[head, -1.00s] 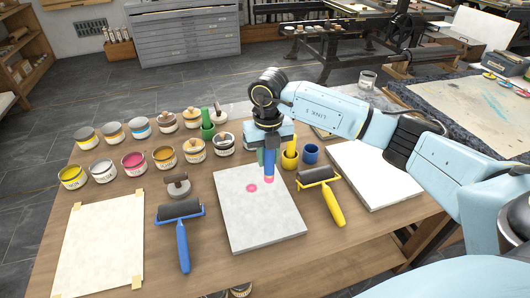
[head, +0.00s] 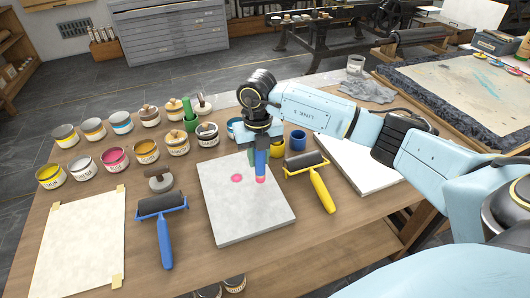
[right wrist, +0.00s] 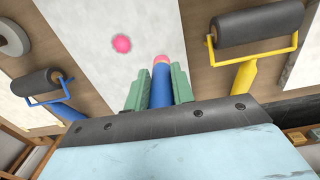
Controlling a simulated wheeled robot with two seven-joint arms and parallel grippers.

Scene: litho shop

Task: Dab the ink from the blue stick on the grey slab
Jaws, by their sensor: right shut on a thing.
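The grey slab (head: 245,218) lies flat on the wooden table, with one round pink ink spot (head: 237,178) on its left-middle part. My right gripper (head: 260,160) is over the slab's far right part, pointing down. It is shut on the blue stick (head: 262,167), which hangs roughly upright with its pink-inked end down. In the right wrist view the blue stick (right wrist: 160,85) sits between green fingers, its pink tip apart from the spot (right wrist: 121,44). The tip is at or just above the slab; I cannot tell whether it touches. My left gripper is not in view.
A yellow-handled roller (head: 320,185) lies right of the slab and a blue-handled roller (head: 164,230) left of it. Several ink tins (head: 115,160) stand at the back left. A blue cup (head: 297,141) stands behind the yellow roller. White paper (head: 80,240) is taped at front left.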

